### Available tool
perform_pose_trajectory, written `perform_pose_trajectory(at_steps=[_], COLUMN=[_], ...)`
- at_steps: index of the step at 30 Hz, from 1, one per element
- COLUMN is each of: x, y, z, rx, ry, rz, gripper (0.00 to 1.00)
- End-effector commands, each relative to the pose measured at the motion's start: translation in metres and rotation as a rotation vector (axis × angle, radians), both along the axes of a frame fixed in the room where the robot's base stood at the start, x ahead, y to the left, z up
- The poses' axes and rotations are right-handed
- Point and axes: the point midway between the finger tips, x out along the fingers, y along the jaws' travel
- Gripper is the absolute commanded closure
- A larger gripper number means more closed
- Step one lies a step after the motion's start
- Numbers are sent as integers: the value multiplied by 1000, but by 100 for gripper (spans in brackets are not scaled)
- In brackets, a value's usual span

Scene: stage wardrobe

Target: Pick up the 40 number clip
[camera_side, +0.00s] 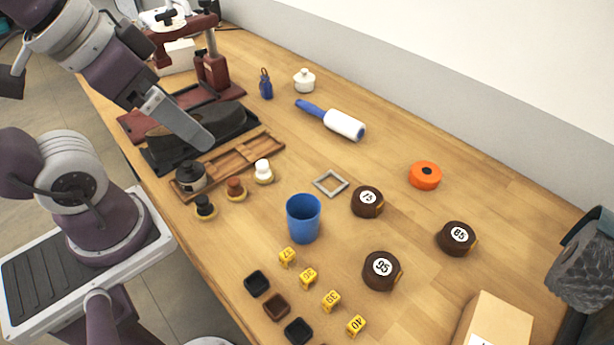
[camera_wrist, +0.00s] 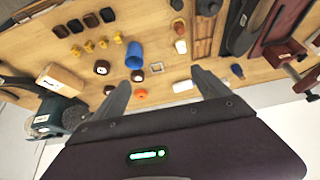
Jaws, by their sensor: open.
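The yellow 40 number clip (camera_side: 356,325) stands on the wooden table at the front, at the end of a row of several yellow number clips. In the wrist view, the yellow clip farthest from the blue cup (camera_wrist: 75,50) appears to be it, though its number is too small to read. My gripper (camera_side: 205,140) is high over the far left part of the table, well away from the clips. In the wrist view my gripper (camera_wrist: 160,78) has its two fingers spread, with nothing between them.
Other yellow clips (camera_side: 308,278) stand close beside it. Small dark trays (camera_side: 276,306) lie left of the row. A blue cup (camera_side: 303,218), brown numbered rolls (camera_side: 381,270) and a cardboard box (camera_side: 494,322) stand around. A wooden tray (camera_side: 228,165) lies below my gripper.

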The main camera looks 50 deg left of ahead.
Motion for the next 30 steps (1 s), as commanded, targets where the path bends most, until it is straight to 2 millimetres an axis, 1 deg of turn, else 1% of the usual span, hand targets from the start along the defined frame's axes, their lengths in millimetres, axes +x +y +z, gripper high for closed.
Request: perform_pose_trajectory(at_steps=[1,5,14,16,17,20,21,23,24,26,27,29,30], x=[-1,-1,0,0,1,1,13,29,39,52,60,69,73], y=[1,1,0,0,0,0,-8,-19,-27,-41,-51,-69,-82], z=[-1,-1,1,11,19,56,41,25,14,-5,-19,-42,-58], rx=[-8,-9,-6,-6,-6,-6,1,-2,-12,-35,-59,-111,-159], ry=[-3,-2,-3,-5,-7,-10,35,74,99,141,172,228,271], rz=[16,17,11,11,11,11,58,123,165,227,271,339,389], gripper=[26,51,52,52,52,52,52,52,52,52,52,52,52])
